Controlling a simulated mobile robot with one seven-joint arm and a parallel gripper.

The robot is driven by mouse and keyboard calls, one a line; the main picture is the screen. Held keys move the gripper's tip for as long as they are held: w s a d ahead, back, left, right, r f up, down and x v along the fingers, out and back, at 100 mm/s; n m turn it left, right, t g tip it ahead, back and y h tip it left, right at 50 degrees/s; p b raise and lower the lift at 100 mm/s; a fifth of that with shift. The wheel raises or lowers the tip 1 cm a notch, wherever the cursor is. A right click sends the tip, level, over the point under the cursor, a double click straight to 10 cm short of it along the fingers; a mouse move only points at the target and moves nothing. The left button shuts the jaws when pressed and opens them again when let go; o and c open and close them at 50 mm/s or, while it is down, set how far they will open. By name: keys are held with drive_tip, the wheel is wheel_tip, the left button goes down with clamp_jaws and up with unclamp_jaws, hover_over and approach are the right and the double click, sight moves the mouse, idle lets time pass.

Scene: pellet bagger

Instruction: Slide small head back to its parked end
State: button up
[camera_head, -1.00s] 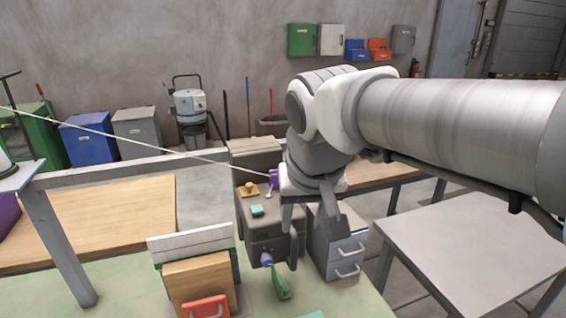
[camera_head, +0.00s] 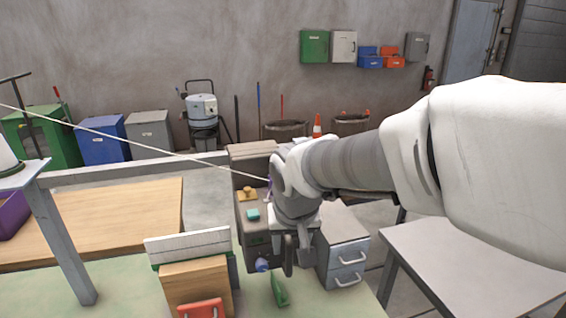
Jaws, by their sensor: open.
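The bagger (camera_head: 248,215) is a grey box-shaped machine at the middle of the view. I cannot tell which part is the small head. My gripper (camera_head: 290,240) is open, pointing down over the machine's right front side. The wrist hides much there, and contact cannot be told.
A grey drawer cabinet (camera_head: 343,250) stands close right of the machine. A wooden box with a white ribbed panel (camera_head: 188,247) stands at the left front. A grey table (camera_head: 470,255) is at the right. A pale cord (camera_head: 120,138) slants across from the left.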

sight(289, 254)
drive_tip(key=x, duration=0.6)
drive_tip(key=shift+w+f, duration=0.15)
drive_tip(key=shift+f, duration=0.25)
clamp_jaws()
idle(1.0)
